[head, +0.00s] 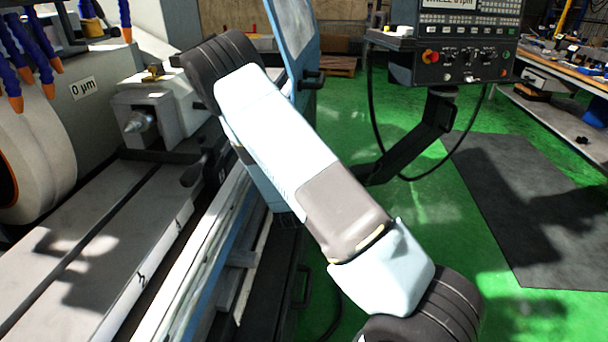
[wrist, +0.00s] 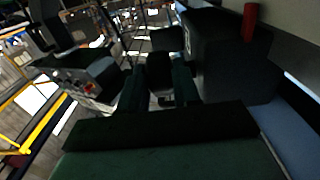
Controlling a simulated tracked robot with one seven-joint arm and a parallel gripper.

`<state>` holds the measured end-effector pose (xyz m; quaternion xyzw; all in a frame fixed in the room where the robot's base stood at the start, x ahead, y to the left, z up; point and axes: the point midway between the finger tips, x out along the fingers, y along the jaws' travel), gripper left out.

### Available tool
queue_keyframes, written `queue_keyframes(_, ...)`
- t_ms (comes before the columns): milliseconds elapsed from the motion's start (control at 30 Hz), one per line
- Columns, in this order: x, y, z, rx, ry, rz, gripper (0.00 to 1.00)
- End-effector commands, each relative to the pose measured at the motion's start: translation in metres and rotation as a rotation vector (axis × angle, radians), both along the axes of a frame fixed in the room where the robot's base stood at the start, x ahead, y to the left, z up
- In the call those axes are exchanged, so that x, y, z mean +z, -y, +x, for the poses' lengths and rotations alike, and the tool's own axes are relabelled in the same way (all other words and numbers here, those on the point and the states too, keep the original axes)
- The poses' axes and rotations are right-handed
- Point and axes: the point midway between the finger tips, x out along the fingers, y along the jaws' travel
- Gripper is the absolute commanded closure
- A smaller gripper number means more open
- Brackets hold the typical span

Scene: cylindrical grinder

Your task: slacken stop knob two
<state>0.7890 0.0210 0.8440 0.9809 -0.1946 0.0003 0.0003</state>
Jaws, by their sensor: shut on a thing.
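In the wrist view my gripper (wrist: 159,88) has its two dark green fingers on either side of a dark, rounded knob (wrist: 158,70). It is shut on this knob. The knob is in deep shade and no number on it can be read, so I cannot tell from its look which stop knob it is. A dark block (wrist: 222,55) stands close on the right of the fingers. In the head view my arm crosses the middle, and neither my gripper nor the knob can be made out.
The grinder's table (head: 75,250) runs along the left, below the large grinding wheel (head: 35,165) and orange-tipped coolant nozzles (head: 45,80). The control panel (head: 455,55) hangs at back right. A red handle (wrist: 249,22) rises near the gripper.

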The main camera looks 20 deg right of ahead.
Motion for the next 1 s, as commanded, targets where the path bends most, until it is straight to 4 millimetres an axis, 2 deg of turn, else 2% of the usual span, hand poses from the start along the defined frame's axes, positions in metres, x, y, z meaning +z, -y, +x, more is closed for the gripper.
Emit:
queue_keyframes(133,0.000,0.005,-0.001,-0.010,-0.003,-0.003,0.99)
queue_keyframes(167,0.000,0.005,-0.001,-0.010,-0.003,-0.003,0.67)
queue_keyframes(200,0.000,0.005,-0.002,-0.010,-0.003,-0.003,0.63)
queue_keyframes(767,0.000,0.000,-0.003,-0.002,-0.001,-0.001,0.63)
queue_keyframes(867,0.000,-0.003,-0.010,-0.001,-0.002,0.000,0.63)
queue_keyframes(1000,-0.001,-0.013,-0.031,0.000,-0.004,-0.001,0.63)
